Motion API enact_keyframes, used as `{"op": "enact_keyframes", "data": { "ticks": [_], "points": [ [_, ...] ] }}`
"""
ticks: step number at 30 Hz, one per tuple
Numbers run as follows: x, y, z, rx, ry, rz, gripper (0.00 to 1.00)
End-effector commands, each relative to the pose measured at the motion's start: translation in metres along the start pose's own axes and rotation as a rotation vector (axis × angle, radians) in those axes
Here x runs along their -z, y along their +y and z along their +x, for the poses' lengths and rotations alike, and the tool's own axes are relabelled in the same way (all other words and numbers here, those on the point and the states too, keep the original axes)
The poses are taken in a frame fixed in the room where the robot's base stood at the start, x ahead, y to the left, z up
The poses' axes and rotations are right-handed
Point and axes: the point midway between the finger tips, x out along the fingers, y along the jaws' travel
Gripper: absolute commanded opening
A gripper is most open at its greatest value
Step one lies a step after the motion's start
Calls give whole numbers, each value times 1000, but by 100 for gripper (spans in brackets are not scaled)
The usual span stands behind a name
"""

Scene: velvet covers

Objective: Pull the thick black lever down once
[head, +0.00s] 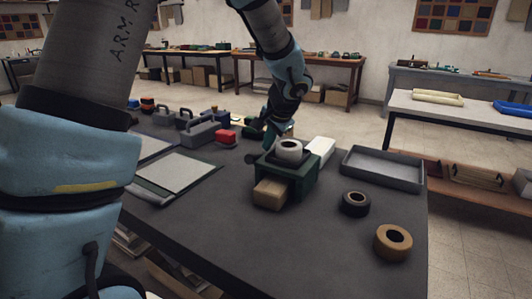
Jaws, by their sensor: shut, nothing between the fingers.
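My gripper (268,141) points down just behind and left of the white ring, shut and empty. Its tips are small and partly hidden behind the machine, so I cannot tell whether it touches anything.
A grey tray (384,184) lies right of the machine, with a white box (320,150) behind the machine. A black roll (355,203) and a tan roll (393,242) sit at front right. The table front is clear.

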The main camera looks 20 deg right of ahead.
Motion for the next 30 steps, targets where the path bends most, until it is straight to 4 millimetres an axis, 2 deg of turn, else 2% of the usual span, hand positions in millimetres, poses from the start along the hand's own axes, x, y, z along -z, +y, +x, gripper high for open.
{"op": "enact_keyframes", "data": {
  "ticks": [1,30],
  "points": [
    [-12,7,10,-9,-30,3,0],
    [-18,13,18,-9,-33,2,0]
  ]
}}
